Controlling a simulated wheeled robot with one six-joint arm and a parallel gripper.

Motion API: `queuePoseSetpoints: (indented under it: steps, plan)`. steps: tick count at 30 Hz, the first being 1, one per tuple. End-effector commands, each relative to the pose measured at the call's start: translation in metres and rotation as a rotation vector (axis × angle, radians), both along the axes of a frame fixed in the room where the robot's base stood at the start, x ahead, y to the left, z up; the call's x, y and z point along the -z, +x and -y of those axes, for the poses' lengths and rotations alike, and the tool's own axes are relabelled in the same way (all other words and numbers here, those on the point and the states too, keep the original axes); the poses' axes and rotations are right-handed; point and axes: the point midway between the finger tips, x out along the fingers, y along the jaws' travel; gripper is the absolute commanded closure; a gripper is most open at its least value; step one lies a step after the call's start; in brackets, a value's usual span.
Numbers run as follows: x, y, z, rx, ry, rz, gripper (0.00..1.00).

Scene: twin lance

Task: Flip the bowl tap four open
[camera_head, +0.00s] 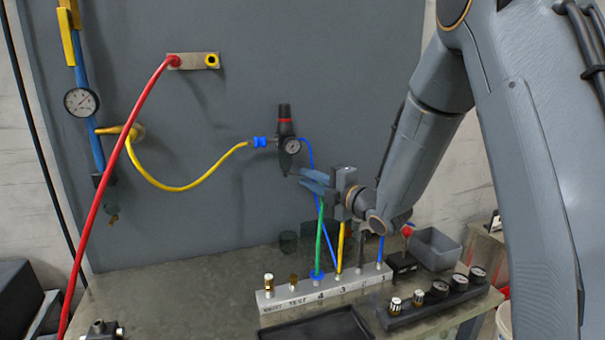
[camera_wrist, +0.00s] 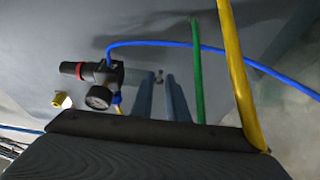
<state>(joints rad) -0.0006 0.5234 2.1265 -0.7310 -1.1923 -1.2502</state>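A black filter-regulator with a red band (camera_head: 285,130) and a round gauge hangs on the grey panel. It also shows in the wrist view (camera_wrist: 90,73). I cannot make out which part is bowl tap four. A small dark fitting (camera_wrist: 159,77) shows near my fingertips in the wrist view, and may be a tap. My gripper (camera_head: 306,179) points left, just below and right of the regulator, with its two blue-grey fingers apart. Nothing is clearly held between them; contact with the fitting cannot be told.
Blue, green (camera_head: 319,235) and yellow (camera_head: 340,245) hoses rise close by my gripper from a numbered block (camera_head: 300,296) on the bench. A grey bin (camera_head: 434,248) and a gauge row (camera_head: 440,298) stand at right. A red hose (camera_head: 113,165) hangs at left.

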Motion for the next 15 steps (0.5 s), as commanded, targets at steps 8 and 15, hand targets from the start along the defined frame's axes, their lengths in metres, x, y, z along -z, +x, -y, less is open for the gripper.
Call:
queuePoseSetpoints:
  steps: [8, 15]
  plan:
    - [0.000, 0.018, -0.017, -0.003, 0.000, -0.001, 0.86]
    - [0.000, 0.019, -0.019, -0.004, -0.001, -0.001, 0.86]
